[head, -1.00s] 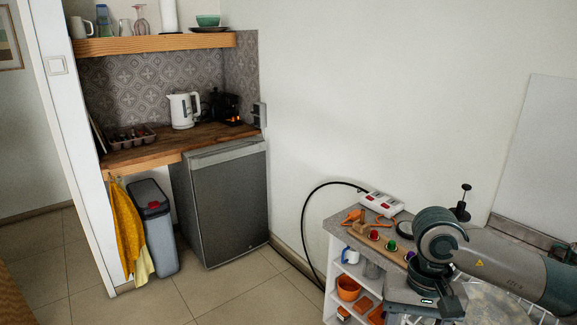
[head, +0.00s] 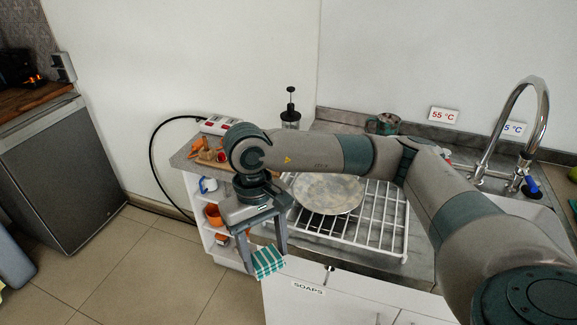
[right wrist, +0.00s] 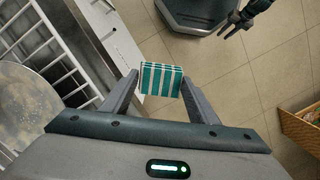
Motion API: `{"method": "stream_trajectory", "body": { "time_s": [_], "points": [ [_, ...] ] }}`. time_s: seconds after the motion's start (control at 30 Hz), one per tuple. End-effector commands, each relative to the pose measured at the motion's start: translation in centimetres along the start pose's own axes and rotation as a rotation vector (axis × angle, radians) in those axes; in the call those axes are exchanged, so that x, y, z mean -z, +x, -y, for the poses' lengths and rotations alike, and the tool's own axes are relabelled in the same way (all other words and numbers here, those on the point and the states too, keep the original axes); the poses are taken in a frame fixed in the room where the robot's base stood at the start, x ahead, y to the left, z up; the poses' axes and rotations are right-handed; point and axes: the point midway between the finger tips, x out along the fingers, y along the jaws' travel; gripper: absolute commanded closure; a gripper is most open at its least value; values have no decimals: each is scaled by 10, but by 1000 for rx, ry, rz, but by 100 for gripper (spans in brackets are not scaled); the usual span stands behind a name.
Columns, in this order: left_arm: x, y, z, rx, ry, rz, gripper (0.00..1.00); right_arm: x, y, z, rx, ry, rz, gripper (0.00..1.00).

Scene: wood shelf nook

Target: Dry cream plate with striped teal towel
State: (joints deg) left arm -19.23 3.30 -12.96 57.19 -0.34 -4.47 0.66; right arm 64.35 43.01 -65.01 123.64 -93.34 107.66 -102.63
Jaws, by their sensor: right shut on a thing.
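My right gripper (head: 264,250) is shut on the striped teal towel (head: 267,262), a small folded green-and-white cloth, and holds it in the air in front of the counter edge. The towel also shows between the fingers in the right wrist view (right wrist: 160,79). The cream plate (head: 328,193) lies on the white wire rack, behind and to the right of the gripper in the head view, partly hidden by my right arm. Its edge shows at the left of the right wrist view (right wrist: 28,100). A dark pronged part, perhaps my left gripper (right wrist: 236,28), shows at the top there; its opening is unclear.
The white wire rack (head: 385,235) sits on the grey counter, left of the sink tap (head: 540,125). A shelf unit (head: 205,222) with orange items stands to the left. A French press (head: 290,112) and a mug (head: 384,123) stand behind.

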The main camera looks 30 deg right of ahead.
Motion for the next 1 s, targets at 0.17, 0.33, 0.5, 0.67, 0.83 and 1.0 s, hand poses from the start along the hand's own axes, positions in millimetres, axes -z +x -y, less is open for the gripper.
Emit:
{"method": "stream_trajectory", "body": {
  "time_s": [0.17, 0.33, 0.5, 0.67, 0.83, 1.0],
  "points": [
    [-1, 0, 4, 3, 4, 1, 69, 0, 0, 0, 0, 0, 0, 64],
    [-2, -1, 8, 6, 9, 2, 69, 0, 0, 0, 0, 1, 0, 64],
    [-2, -1, 8, 6, 9, 2, 69, 0, -1, 0, -2, 0, -1, 64],
    [-1, 0, 6, 4, 6, 1, 69, 0, -1, 0, -2, 1, -1, 64],
    [0, 0, 2, 1, 3, 0, 69, 0, 0, 0, 0, 0, 1, 64],
    [1, 0, -1, -1, -1, -1, 69, 0, 0, 0, 0, 0, 0, 64]
  ]
}}
